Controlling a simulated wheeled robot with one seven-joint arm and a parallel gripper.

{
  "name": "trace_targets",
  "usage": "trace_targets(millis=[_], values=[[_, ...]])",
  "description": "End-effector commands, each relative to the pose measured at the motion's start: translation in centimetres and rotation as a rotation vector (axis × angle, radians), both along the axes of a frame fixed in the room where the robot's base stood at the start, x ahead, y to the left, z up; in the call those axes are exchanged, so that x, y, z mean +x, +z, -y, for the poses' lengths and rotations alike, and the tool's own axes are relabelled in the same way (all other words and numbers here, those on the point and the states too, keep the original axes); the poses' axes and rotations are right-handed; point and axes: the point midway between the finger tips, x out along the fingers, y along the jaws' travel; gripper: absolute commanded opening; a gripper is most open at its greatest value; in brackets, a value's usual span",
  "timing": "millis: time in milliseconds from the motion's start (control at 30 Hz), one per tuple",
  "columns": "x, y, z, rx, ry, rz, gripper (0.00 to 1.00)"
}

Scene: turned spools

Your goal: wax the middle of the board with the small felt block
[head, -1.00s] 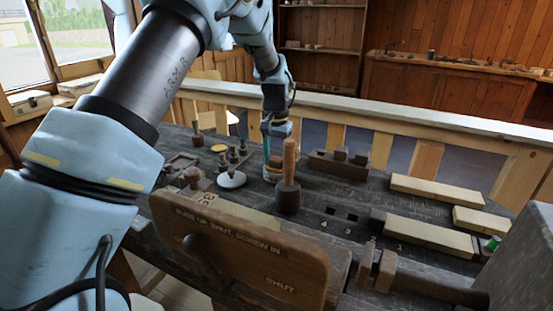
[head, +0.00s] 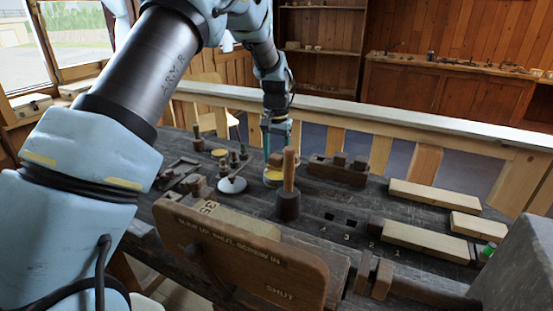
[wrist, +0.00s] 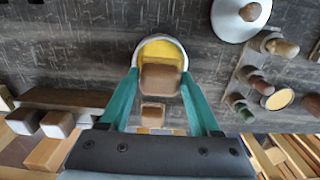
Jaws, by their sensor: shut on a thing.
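My gripper (head: 277,150) is shut on a small brown block (wrist: 160,78), the felt block, between its teal fingers. In the wrist view the block covers part of a round tin of yellow wax (wrist: 160,48). In the head view the block is just above the tin (head: 273,181), with yellow showing under it; I cannot tell if they touch. A pale board (head: 238,220) lies behind the wooden sign, partly hidden. Other pale boards lie at the right, including a long one (head: 430,240). I cannot tell which board the task means.
A dark mallet-like tool with an upright wooden handle (head: 289,170) stands in front of the tin. A white disc (head: 232,186) and several small turned pieces are left of it. A dark block rack (head: 338,171) is behind right. A wooden sign (head: 240,255) stands in front.

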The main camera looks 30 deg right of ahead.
Motion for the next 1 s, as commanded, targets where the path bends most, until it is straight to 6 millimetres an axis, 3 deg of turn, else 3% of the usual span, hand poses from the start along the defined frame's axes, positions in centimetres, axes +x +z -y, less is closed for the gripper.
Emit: trace_targets(millis=[500,1000], values=[[0.0,4.1,0.1,-0.002,0.0,0.002,0.19],[0.0,4.1,0.1,-0.002,-0.001,0.001,0.19]])
